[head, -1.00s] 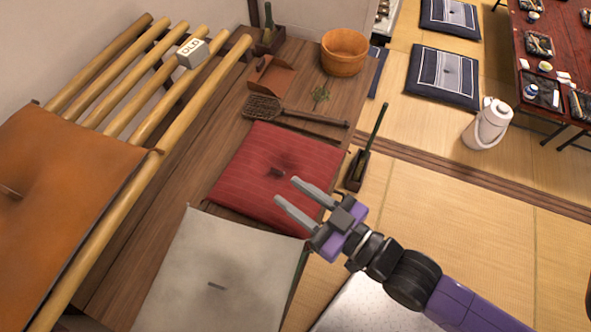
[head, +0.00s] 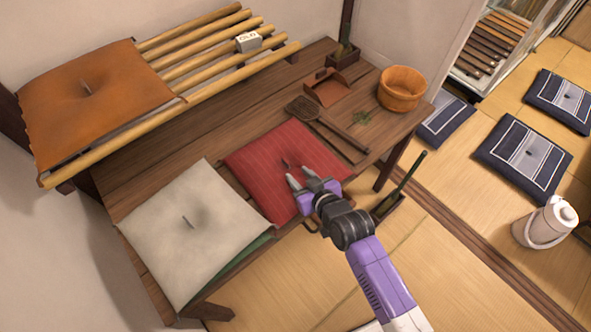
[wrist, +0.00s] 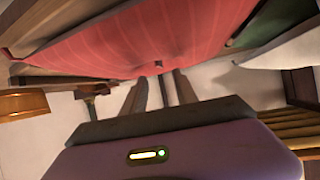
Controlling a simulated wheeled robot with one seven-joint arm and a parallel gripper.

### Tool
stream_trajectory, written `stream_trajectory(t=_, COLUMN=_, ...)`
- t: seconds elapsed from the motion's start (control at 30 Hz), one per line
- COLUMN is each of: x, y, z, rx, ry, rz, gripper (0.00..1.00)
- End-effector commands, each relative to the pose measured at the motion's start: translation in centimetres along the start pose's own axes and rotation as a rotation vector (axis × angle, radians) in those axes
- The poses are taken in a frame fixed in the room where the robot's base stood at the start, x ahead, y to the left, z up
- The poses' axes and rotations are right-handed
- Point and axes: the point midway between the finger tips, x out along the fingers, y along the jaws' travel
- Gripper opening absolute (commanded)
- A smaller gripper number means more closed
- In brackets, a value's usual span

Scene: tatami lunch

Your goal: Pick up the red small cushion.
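The red small cushion (head: 258,160) has thin stripes and a small tuft at its middle. It lies flat on the front part of the wooden bench, and its top also fills the upper part of the wrist view (wrist: 110,48). My gripper (head: 298,177) is over the cushion's front right part, fingertips pointing toward the tuft. The fingers are apart with nothing between them, and they also show in the wrist view (wrist: 161,90). The tuft shows just beyond the gap between them. I cannot tell whether the fingertips touch the cushion.
A pale cushion (head: 165,225) lies left of the red one, over a green one (head: 262,241).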

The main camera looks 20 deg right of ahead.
Motion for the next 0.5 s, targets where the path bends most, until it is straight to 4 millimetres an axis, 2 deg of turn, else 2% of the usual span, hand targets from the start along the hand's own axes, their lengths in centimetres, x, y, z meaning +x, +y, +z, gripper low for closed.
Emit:
stream_trajectory(t=0.13, x=0.7, y=-0.1, z=0.5, rx=-0.013, ry=-0.02, rz=-0.006, gripper=0.35)
stream_trajectory(t=0.5, x=3.6, y=0.0, z=0.1, rx=-0.014, ry=-0.019, rz=-0.005, gripper=0.35)
